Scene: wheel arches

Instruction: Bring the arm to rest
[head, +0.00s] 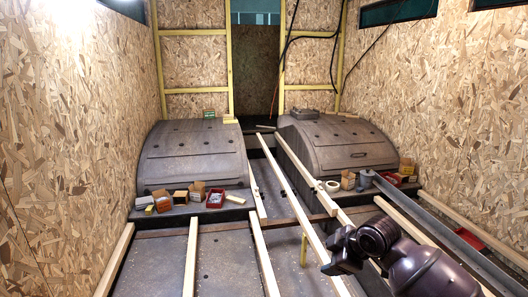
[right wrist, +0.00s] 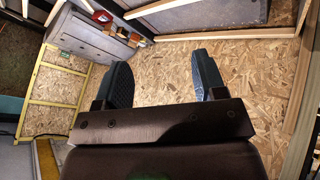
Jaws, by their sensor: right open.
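My right arm comes in at the lower right of the head view, bent over the floor battens. Its hand end (head: 343,250) is small and dark there, and the fingers are hard to make out. In the right wrist view my right gripper (right wrist: 164,78) shows two dark padded fingers spread wide apart. Nothing is between them; chipboard wall lies behind the gap. My left gripper and left arm are not in view.
Two wheel arches, left (head: 192,153) and right (head: 340,147), flank the narrow middle. Small boxes (head: 196,190), red trays (head: 215,198) and tape rolls (head: 332,186) sit along their front ledges. Wooden battens (head: 264,258) run along the floor. A grey metal channel (head: 450,240) lies right of my arm.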

